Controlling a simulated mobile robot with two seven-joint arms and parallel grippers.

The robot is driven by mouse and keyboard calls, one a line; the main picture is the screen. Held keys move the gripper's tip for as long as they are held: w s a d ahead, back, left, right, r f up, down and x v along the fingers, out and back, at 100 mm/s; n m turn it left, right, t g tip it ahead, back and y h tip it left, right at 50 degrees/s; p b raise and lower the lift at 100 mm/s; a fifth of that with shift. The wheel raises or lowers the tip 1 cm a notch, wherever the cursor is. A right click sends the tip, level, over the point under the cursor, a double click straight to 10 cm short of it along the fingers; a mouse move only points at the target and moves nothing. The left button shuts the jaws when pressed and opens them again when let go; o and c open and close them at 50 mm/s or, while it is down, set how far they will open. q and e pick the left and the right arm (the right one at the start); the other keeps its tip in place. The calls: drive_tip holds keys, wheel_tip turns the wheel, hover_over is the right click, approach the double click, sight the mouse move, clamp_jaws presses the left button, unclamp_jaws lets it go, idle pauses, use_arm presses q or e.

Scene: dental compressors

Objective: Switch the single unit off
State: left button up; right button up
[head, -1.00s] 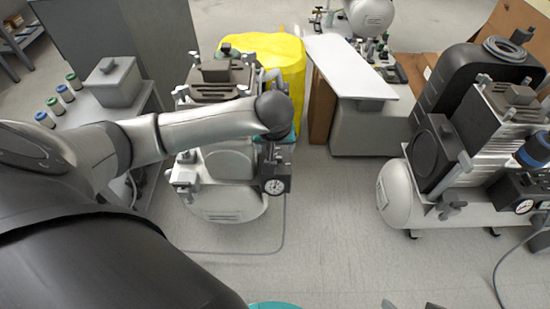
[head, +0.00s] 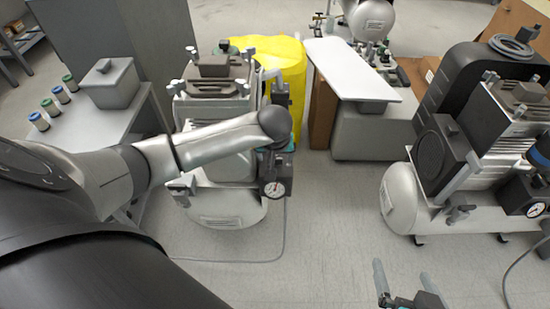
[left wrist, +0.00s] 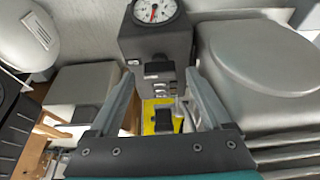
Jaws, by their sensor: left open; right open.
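The single unit (head: 228,205), a compressor with a pale tank and one ribbed pump head, stands left of centre in the head view. Its dark control box with a round gauge (head: 274,189) faces the front right; the box also shows in the left wrist view (left wrist: 156,45). A black switch on a yellow plate (left wrist: 164,118) shows between my left fingers there. My left gripper (left wrist: 161,76) is open, fingers pointing at the box, with nothing held; contact cannot be told. In the head view my left wrist mostly hides it. My right gripper (head: 408,284) is open and empty over the floor.
A larger compressor (head: 465,165) stands at the right. A grey side table with a box (head: 110,82) and several small bottles is at the left. A yellow-covered object (head: 283,60) and a white-topped bench (head: 350,70) stand behind. The floor between the compressors is clear.

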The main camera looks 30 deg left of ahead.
use_arm(q)
drive_tip(key=shift+w+a+f, duration=0.1)
drive_tip(key=shift+f, duration=0.3)
clamp_jaws()
idle(0.7)
